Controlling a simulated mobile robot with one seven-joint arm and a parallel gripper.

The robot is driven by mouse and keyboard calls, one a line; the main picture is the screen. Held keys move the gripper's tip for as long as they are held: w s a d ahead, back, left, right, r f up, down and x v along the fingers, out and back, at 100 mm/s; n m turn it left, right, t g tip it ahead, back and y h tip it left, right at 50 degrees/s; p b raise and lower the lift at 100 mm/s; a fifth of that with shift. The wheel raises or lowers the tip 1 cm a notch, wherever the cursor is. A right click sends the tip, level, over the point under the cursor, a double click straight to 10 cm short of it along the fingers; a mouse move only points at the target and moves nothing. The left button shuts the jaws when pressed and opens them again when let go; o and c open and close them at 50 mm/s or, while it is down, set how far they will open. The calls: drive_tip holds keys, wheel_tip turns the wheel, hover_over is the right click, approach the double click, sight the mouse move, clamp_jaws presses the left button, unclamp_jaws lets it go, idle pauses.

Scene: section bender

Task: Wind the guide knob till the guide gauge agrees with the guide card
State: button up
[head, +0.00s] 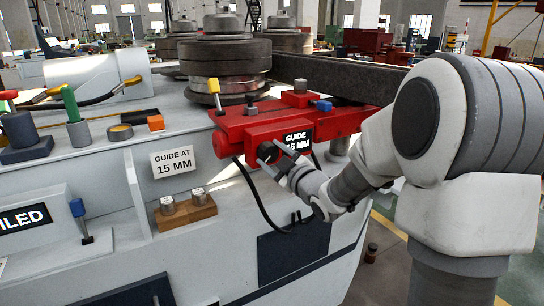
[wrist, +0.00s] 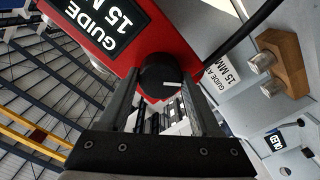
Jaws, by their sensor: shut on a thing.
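The guide knob (wrist: 160,77) is a dark round knob with a small pale mark, on the end of the red guide block (head: 240,125). My gripper (head: 268,155) is shut on the knob, with one finger on each side of it in the wrist view. The guide gauge (head: 297,140) is a black display on the red block and reads "GUIDE 15 MM"; it shows upside down in the wrist view (wrist: 108,14). The guide card (head: 173,162) is a white card on the machine's grey front and reads "GUIDE AT 15 MM". The two readings match. In the head view my gripper mostly hides the knob.
A wooden block (head: 186,213) with two metal pieces sits below the card. A blue-topped lever (head: 79,215) stands at the left by a display ending in "ILED". Black cables hang beside my gripper. Stacked rollers (head: 226,60) rise behind the red block.

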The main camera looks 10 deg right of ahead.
drive_tip(key=shift+r, duration=0.1)
idle(0.3)
drive_tip(key=o, duration=1.4)
